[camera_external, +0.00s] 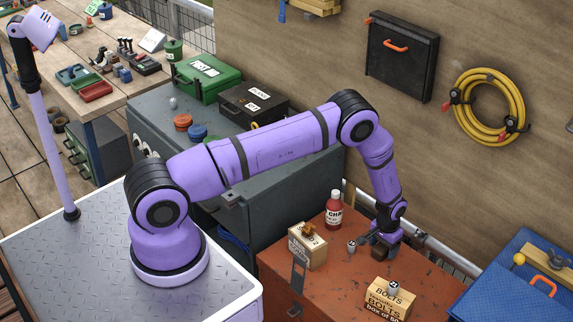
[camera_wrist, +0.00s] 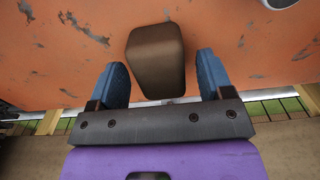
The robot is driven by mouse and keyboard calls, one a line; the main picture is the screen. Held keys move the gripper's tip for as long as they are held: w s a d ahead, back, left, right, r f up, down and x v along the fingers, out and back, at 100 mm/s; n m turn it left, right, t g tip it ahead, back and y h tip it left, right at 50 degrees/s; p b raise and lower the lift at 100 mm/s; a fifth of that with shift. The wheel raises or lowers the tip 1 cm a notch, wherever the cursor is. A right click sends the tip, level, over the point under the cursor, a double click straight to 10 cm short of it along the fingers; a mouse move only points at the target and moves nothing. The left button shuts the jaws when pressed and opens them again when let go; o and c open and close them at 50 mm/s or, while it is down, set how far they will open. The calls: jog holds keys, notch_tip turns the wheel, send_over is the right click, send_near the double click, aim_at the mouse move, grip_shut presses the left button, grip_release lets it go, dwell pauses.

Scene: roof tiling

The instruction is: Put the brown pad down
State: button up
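The brown pad (camera_wrist: 155,60) is a dark brown block with rounded edges. In the wrist view it lies between the two blue fingers of my gripper (camera_wrist: 163,78). A gap shows on each side of it, so the fingers are open and appear not to touch it. In the external view my gripper (camera_external: 378,243) points down, low over the worn orange top (camera_external: 345,275). The pad cannot be clearly made out there. Whether it rests fully on the orange surface is hard to tell.
A red bottle (camera_external: 334,210), a small metal can (camera_external: 351,246) and a cardboard box (camera_external: 307,245) stand left of my gripper. A bolts box (camera_external: 388,302) stands in front. A blue case (camera_external: 515,285) is at the right. Bare orange surface lies between the boxes.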

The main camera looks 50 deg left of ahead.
jog(key=s+a+r+t, duration=0.1)
jog(key=s+a+r, duration=0.1)
jog(key=r, duration=1.3)
jog(key=s+a+r, duration=0.1)
jog(key=a+r, duration=0.2)
jog(key=r, duration=1.2)
jog(key=s+a+r+t, duration=0.1)
jog(key=s+a+r, duration=0.1)
jog(key=r, duration=1.2)
jog(key=s+a+r+t, duration=0.1)
jog(key=s+a+r, duration=0.2)
jog(key=s+r, duration=0.4)
jog(key=s+a+r, duration=0.2)
jog(key=s+r, duration=0.4)
jog(key=r, duration=0.2)
jog(key=s+a+r+t, duration=0.1)
jog(key=s+a+r, duration=0.1)
jog(key=s, duration=1)
jog(key=s+a+r+t, duration=0.1)
jog(key=s+a+r, duration=0.2)
jog(key=s, duration=1)
jog(key=shift+r, duration=0.35)
